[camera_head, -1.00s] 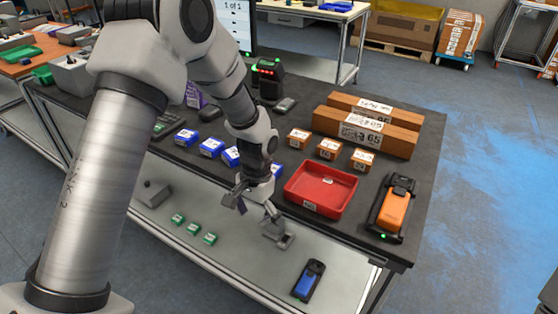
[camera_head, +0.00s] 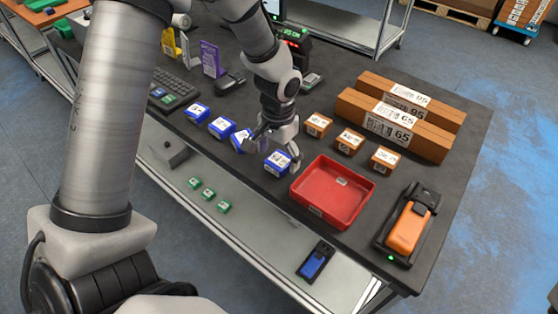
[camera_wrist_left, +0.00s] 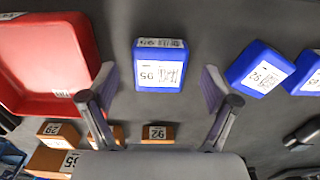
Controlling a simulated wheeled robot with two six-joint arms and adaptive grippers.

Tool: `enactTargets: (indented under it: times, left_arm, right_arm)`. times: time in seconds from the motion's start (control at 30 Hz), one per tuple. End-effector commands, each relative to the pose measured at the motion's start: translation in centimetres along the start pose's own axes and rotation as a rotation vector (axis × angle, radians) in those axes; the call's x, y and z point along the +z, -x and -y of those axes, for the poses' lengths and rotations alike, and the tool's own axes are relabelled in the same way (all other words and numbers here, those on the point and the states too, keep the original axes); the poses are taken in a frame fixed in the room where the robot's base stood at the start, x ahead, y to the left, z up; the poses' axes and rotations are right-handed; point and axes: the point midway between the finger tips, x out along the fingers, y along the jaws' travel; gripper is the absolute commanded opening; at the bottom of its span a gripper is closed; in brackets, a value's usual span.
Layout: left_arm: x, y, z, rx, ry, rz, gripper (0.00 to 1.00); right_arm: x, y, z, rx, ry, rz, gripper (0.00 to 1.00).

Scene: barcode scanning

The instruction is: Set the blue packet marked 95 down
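The blue packet marked 95 (camera_head: 277,163) rests on the dark table near its front edge, left of the red tray. It also shows upright in the left wrist view (camera_wrist_left: 160,66), its white label facing the camera. My left gripper (camera_head: 273,148) is open around it. In the left wrist view the two fingers (camera_wrist_left: 159,88) stand on either side of the packet, with a clear gap on each side and nothing held. My right gripper is not in view.
The red tray (camera_head: 298,196) is close on the right. Other blue packets (camera_head: 221,127) stand in a row to the left. Orange packets (camera_head: 350,141) and long brown boxes (camera_head: 405,125) lie behind. An orange scanner (camera_head: 408,228) sits at the right.

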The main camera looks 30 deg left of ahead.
Motion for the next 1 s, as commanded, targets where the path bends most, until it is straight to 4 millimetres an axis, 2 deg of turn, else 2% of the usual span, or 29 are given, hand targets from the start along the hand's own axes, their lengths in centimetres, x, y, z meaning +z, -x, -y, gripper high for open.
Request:
enactTargets:
  times: [0.07, 0.23, 0.27, 0.3, 0.43, 0.47, 0.53, 0.57, 0.83, 1.0]
  left_arm:
    - [0.0, -0.6, 0.0, 0.000, -0.001, 0.000, 0.88]
    - [0.0, -0.6, 0.0, 0.000, -0.001, -0.001, 0.88]
    - [0.0, -0.6, 0.0, 0.000, -0.001, -0.001, 0.80]
    - [0.0, -0.6, 0.0, 0.000, -0.001, -0.001, 0.66]
    - [0.0, -0.6, 0.0, 0.000, -0.001, -0.001, 0.20]
    - [0.0, -0.6, 0.0, 0.000, -0.001, -0.001, 0.17]
    - [0.0, -0.6, 0.0, 0.000, -0.001, -0.001, 0.17]
    - [0.0, -0.6, 0.0, 0.000, -0.001, -0.001, 0.11]
    - [0.0, -0.4, 0.0, 0.000, -0.001, 0.000, 0.10]
    - [-0.1, 1.0, 0.0, -0.001, 0.001, -0.003, 0.10]
  right_arm:
    - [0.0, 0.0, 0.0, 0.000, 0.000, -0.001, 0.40]
    - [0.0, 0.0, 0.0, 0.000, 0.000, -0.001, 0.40]
    - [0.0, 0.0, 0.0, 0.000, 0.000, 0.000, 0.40]
    - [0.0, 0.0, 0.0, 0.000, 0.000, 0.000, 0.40]
    - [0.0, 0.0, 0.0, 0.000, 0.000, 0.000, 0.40]
    - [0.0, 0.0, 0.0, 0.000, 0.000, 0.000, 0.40]
    - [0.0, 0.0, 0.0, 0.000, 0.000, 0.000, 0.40]
    - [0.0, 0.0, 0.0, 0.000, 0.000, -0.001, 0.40]
    - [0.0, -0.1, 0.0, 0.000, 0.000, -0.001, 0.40]
    - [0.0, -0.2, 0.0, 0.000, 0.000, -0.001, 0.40]
